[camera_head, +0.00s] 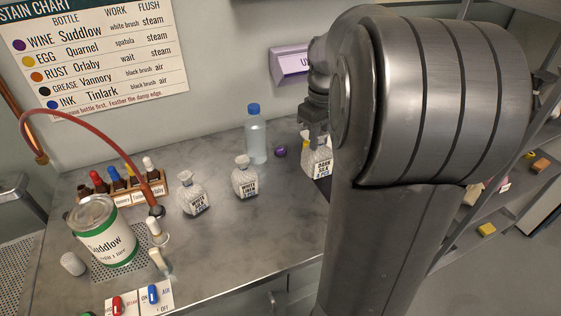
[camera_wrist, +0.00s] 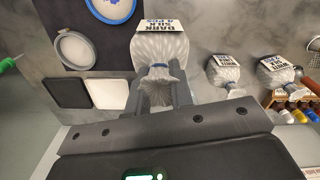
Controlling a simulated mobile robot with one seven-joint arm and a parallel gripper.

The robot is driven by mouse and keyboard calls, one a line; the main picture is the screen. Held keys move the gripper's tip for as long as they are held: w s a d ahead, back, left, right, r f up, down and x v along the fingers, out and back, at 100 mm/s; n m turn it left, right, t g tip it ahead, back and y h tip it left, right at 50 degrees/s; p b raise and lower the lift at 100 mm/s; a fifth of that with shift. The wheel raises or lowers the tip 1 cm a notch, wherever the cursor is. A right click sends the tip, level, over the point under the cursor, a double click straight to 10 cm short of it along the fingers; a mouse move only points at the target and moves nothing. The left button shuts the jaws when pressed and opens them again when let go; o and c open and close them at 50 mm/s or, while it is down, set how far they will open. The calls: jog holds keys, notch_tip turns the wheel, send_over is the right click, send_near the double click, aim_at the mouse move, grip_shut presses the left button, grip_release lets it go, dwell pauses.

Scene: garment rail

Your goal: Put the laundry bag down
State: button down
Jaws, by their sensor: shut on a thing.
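A white mesh laundry bag (camera_head: 316,158) with a label that reads DARK hangs below my gripper at the right end of the counter, partly hidden by my arm. In the wrist view the same bag (camera_wrist: 160,50) is held at its gathered neck between the two fingers of my gripper (camera_wrist: 161,92). The bag overlaps the edge of a dark mat (camera_wrist: 115,40). I cannot tell whether its base touches the surface.
A clear bottle with a blue cap (camera_head: 256,138) and a small purple item (camera_head: 280,152) stand behind. A green-and-white tin (camera_head: 105,232), a rack of droppers (camera_head: 120,190) and a red hose (camera_head: 95,125) are at left. The front middle counter (camera_head: 255,230) is clear.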

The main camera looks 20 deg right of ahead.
jog(key=w+d, duration=0.3)
jog(key=d, duration=0.3)
jog(key=w+a+f, duration=0.7)
jog(key=w+f, duration=0.1)
jog(key=f, duration=0.3)
jog(key=shift+f, duration=0.35)
jog(key=shift+f, duration=0.15)
jog(key=c, duration=1.3)
grip_release()
